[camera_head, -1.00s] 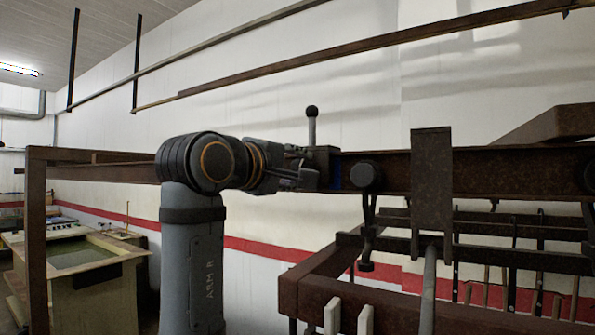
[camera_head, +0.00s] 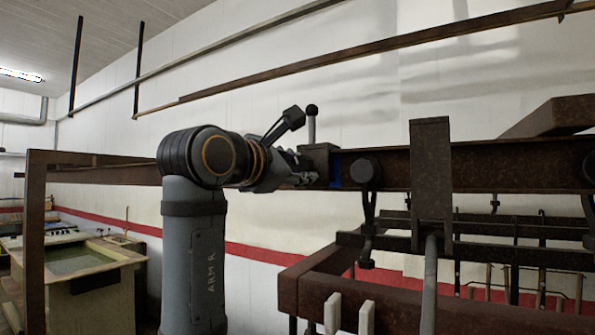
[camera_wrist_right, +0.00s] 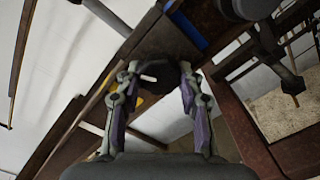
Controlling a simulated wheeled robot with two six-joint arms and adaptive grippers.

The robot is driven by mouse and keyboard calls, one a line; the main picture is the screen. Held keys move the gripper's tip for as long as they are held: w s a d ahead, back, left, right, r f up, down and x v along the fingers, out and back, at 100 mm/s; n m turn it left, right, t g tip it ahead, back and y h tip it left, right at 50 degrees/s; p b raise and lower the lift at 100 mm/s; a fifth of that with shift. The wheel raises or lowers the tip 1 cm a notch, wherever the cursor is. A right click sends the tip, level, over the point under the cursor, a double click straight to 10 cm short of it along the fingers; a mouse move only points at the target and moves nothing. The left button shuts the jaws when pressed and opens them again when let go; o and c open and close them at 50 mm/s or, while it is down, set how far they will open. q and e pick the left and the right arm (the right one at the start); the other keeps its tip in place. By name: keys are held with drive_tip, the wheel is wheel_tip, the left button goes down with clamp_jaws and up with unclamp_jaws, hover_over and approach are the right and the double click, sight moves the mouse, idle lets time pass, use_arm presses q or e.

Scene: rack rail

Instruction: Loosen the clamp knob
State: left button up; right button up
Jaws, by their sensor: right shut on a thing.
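The clamp is a dark grey block (camera_head: 319,160) on the rusty rail (camera_head: 520,166), with an upright ball-topped lever (camera_head: 312,120). My right gripper (camera_head: 302,172) reaches the clamp from the left in the head view. In the right wrist view its two fingers stand on either side of a dark round clamp knob (camera_wrist_right: 161,76), and it is shut on this knob. The knob is hidden behind the gripper in the head view. My left gripper is not in view.
A round dark roller (camera_head: 364,171) and a hanging plate (camera_head: 431,170) sit on the rail right of the clamp. A brown rack frame (camera_head: 325,285) stands below. A tank (camera_head: 85,265) stands at the left. A white wall lies behind.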

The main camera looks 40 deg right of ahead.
drive_tip(key=n, duration=0.3)
drive_tip(key=shift+f+n+b, duration=0.1)
drive_tip(key=shift+n+b, duration=0.2)
drive_tip(key=shift+b, duration=0.1)
drive_tip(key=shift+s+n+b, duration=0.1)
drive_tip(key=shift+n+b, duration=0.4)
drive_tip(key=shift+n, duration=1.4)
drive_tip(key=o, duration=1.2)
drive_tip(key=shift+d, duration=0.1)
